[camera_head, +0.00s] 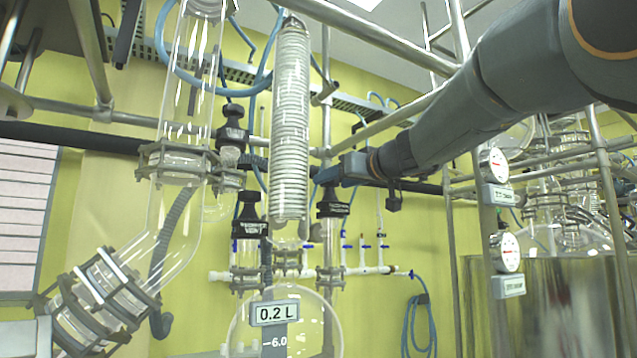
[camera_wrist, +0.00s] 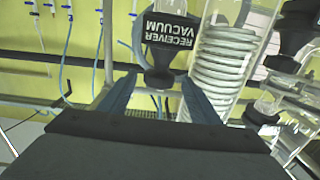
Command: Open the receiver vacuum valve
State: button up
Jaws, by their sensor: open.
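The receiver vacuum valve (camera_wrist: 172,32) is a black knob with a white "RECEIVER VACUUM" label, upside down in the wrist view. In the head view the valve (camera_head: 333,208) stands on a glass neck right of the coiled condenser. My gripper (camera_wrist: 158,80) is open, its two blue fingers pointing toward the valve, one on each side of its narrower end in the picture. I cannot tell whether either finger touches it. In the head view my gripper (camera_head: 326,178) is just above the valve and partly hides its top.
The coiled glass condenser (camera_head: 291,120) stands close left of the valve. Another black labelled valve (camera_head: 250,228) is further left. The round receiver flask (camera_head: 285,330) marked 0.2 L is below. Metal frame rails (camera_head: 385,130) and blue hoses (camera_head: 420,320) surround the area.

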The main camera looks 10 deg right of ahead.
aim_at(336, 182)
jog(key=shift+p+x, duration=0.45)
jog(key=shift+x, duration=1.1)
jog(key=c, duration=1.1)
jog(key=shift+o, duration=0.2)
jog(key=shift+d+f+y+b, duration=0.1)
jog(key=shift+y+b, duration=0.2)
jog(key=shift+b, duration=0.3)
